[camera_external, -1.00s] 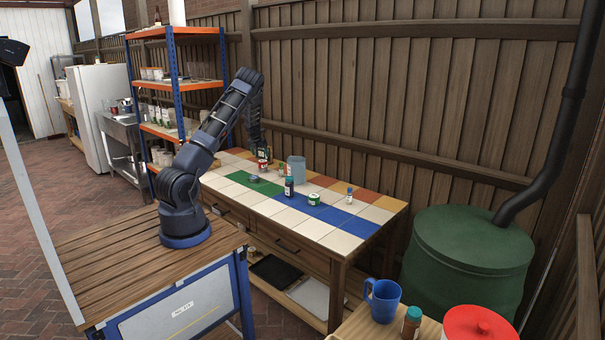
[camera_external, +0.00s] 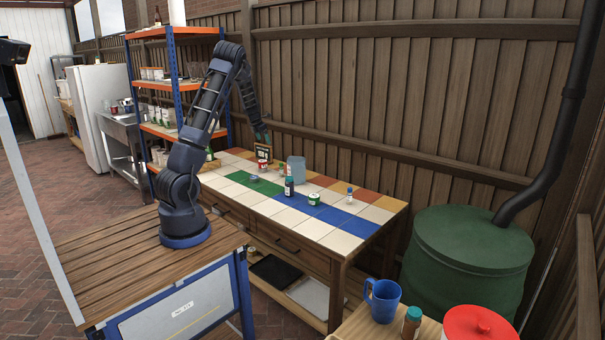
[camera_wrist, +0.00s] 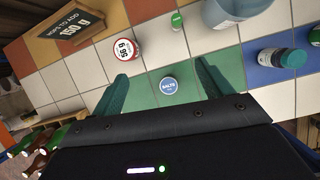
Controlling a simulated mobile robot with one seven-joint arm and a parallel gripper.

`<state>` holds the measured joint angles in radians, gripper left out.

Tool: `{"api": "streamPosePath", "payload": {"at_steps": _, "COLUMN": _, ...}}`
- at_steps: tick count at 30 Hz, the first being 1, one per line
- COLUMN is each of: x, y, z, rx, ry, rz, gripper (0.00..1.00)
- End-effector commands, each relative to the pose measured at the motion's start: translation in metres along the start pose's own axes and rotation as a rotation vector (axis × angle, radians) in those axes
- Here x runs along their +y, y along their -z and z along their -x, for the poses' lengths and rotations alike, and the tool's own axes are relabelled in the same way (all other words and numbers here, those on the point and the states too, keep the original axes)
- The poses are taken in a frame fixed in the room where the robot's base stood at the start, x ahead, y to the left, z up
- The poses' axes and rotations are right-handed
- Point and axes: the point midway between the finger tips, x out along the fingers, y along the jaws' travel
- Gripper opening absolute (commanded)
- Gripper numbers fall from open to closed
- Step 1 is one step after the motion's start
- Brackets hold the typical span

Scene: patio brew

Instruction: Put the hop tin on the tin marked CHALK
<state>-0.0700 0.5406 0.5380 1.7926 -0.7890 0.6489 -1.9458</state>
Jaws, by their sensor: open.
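My gripper (camera_external: 263,136) is open and empty above the back left of the tiled table; its teal fingers also show in the wrist view (camera_wrist: 163,72). A low round tin with a blue lid (camera_wrist: 168,86) lies on a green tile, below and between the fingers; it also shows in the external view (camera_external: 254,179). A red and white tin (camera_wrist: 124,48) stands left of it, also in the external view (camera_external: 262,164). A green and white tin (camera_external: 314,199) stands further right. I cannot read CHALK or hop on any tin.
A sign (camera_wrist: 66,24) stands at the back left. The table's front right tiles are clear. A wooden fence runs behind.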

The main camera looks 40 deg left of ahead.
Motion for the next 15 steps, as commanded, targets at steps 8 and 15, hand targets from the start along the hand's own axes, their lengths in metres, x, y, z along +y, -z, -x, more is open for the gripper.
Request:
{"api": "streamPosePath", "payload": {"at_steps": 8, "x": -0.073, "y": 0.006, "z": 0.083, "rx": -0.048, "ry": 0.086, "rz": -0.408, "gripper": 0.78}}
{"api": "streamPosePath", "payload": {"at_steps": 15, "x": -0.135, "y": 0.025, "z": 0.149, "rx": -0.095, "ry": 0.134, "rz": -0.783, "gripper": 0.78}}
